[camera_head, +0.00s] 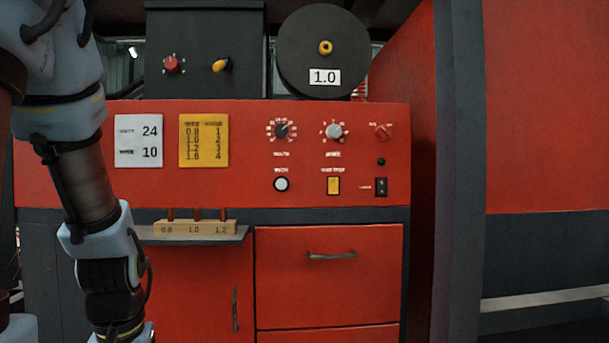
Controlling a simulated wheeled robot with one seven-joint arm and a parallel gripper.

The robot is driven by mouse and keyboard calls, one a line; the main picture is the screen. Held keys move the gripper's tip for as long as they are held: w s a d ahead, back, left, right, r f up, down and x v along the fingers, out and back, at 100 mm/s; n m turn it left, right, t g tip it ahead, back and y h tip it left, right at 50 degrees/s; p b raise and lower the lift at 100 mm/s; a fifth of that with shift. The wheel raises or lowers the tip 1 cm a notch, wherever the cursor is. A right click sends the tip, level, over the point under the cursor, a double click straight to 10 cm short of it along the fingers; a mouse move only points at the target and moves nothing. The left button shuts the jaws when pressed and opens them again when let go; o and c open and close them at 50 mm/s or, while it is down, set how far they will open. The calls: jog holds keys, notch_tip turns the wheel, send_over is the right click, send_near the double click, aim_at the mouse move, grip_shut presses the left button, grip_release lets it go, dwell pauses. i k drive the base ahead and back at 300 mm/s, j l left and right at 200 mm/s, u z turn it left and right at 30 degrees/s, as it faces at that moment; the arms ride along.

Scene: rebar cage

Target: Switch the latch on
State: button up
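A small black rocker switch (381,187) sits at the lower right of the red control panel (70,190). A tiny label stands to its left, too small to read surely; it may be the latch. I cannot tell which way the rocker is set. Above it are a small black round part (381,161) and a small red knob (382,131) with marks around it. My arm hangs down the left side of the view, well left of these controls. My gripper is below the bottom edge and out of view.
Nearby on the panel are a yellow switch (333,185), a white button (281,184), a black dial (281,131) and a grey dial (333,131). A shelf holds a wooden block (195,227) with pegs. A drawer handle (331,255) protrudes below. A dark post (458,170) stands right.

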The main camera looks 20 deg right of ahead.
aim_at(382, 188)
jog(key=k+l+z, duration=0.1)
jog(key=k+z, duration=0.35)
jog(key=k+l+z, duration=0.25)
jog(key=z, duration=0.2)
jog(key=i+j, duration=0.15)
jog(key=i, duration=0.2)
jog(key=i+j+z, duration=0.15)
jog(key=i, duration=0.25)
jog(key=j, duration=0.4)
